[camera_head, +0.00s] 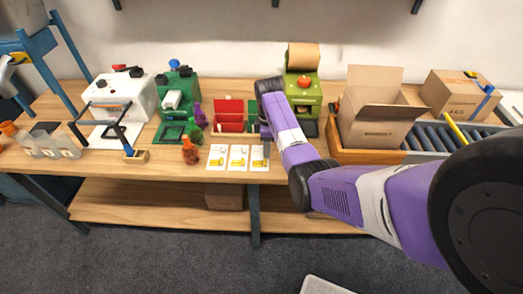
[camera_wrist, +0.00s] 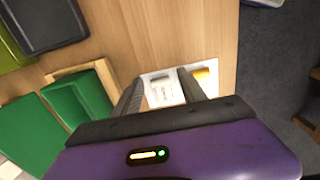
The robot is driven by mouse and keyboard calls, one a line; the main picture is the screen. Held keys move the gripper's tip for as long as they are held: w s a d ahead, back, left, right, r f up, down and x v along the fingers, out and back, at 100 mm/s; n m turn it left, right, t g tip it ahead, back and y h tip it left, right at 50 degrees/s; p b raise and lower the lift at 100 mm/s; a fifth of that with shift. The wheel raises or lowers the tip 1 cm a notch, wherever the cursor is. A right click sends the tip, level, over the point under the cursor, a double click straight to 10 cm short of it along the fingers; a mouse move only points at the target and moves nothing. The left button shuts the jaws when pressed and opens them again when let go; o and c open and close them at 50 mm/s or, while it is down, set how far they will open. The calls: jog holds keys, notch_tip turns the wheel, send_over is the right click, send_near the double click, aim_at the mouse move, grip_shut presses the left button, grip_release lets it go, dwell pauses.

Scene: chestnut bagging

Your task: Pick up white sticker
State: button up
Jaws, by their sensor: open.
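White stickers lie in a row near the front edge of the table: a left one (camera_head: 217,157), a middle one (camera_head: 238,157) and a right one (camera_head: 260,160), with yellow marks. My gripper (camera_head: 264,140) is above the right one and partly covers it. In the wrist view, my open gripper (camera_wrist: 160,92) has a white sticker with a pale grey-white print (camera_wrist: 162,97) showing between its fingers. Another sticker with a yellow mark (camera_wrist: 208,74) shows just past the right finger. I cannot tell the gripper's exact height above the table.
A green machine (camera_head: 304,92) is behind my arm. An open cardboard box (camera_head: 372,115) stands to the right. A small orange-brown bottle (camera_head: 190,152) is left of the stickers.

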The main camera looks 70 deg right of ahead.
jog(key=shift+f, duration=0.25)
grip_shut()
dwell(0.3)
